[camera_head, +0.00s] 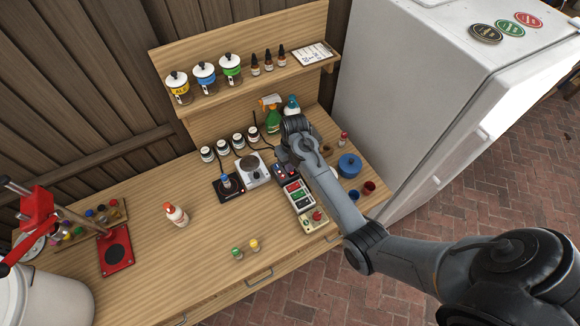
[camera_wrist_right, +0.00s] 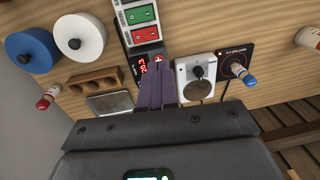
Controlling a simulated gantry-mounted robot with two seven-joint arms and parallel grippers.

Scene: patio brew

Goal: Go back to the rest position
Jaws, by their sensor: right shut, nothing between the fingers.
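My right arm reaches in from the lower right of the head view. My right gripper (camera_head: 284,157) is over the back of the bench, near the controller box (camera_head: 294,188) with green and red panels; the wrist partly hides it. In the right wrist view my right gripper's dark fingers (camera_wrist_right: 160,70) are together and empty, in front of a red digital display (camera_wrist_right: 143,66). Whether they touch it I cannot tell. My left gripper is not in view.
A white stirrer plate (camera_wrist_right: 196,78) and a black pad (camera_wrist_right: 236,58) with a vial are beside the fingers. A blue pot (camera_head: 349,165) and cups stand right of the arm. Bottles stand behind, below a shelf (camera_head: 247,75). A white fridge (camera_head: 420,100) borders the bench.

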